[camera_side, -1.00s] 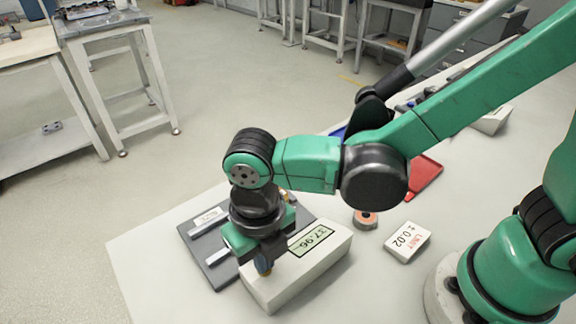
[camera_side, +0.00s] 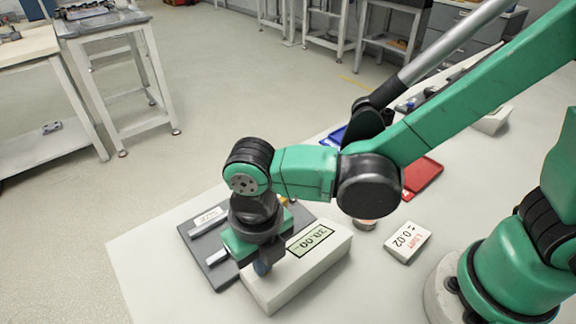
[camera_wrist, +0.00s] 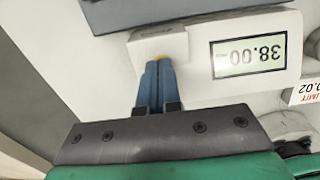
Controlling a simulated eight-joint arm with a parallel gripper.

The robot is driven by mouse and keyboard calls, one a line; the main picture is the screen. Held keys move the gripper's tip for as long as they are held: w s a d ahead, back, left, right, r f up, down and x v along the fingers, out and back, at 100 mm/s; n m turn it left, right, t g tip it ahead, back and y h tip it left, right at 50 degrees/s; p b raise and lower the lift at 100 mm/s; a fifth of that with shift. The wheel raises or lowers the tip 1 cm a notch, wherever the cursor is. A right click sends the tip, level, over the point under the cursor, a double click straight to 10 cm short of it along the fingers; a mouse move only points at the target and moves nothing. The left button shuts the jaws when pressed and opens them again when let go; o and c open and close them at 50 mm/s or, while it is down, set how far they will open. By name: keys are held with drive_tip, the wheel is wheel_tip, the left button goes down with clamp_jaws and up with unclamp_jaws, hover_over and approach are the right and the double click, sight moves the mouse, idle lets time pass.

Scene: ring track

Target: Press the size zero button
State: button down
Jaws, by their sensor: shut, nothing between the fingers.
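A pale box with a display (camera_side: 312,270) stands on the table; it also shows in the wrist view (camera_wrist: 205,80). Its display (camera_side: 310,239) reads 38.00, upside down in the wrist view (camera_wrist: 248,57). My gripper (camera_side: 262,268) is shut and empty, pointing down at the left end of the box.
A dark plate (camera_side: 218,276) with pale bars lies behind the box. A card (camera_side: 408,242) reading LIMIT ± 0.02 and a small ring-like part (camera_side: 365,224) lie to the right. A red tray (camera_side: 424,177) and blue tray (camera_side: 337,134) are farther back. The table's front left is clear.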

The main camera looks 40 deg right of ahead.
wheel_tip(320, 180, up, 8)
idle(0.5)
idle(0.5)
drive_tip(key=w+d+r+m+t, duration=0.1)
drive_tip(key=d+m+t, duration=0.2)
drive_tip(key=d+m, duration=0.7)
drive_tip(key=w+d+m+t, duration=0.2)
drive_tip(key=d+m, duration=0.8)
drive_tip(key=m, duration=1.6)
drive_tip(key=shift+r+t, duration=0.35)
drive_tip(key=shift+t, duration=0.75)
drive_tip(key=shift+w, duration=0.1)
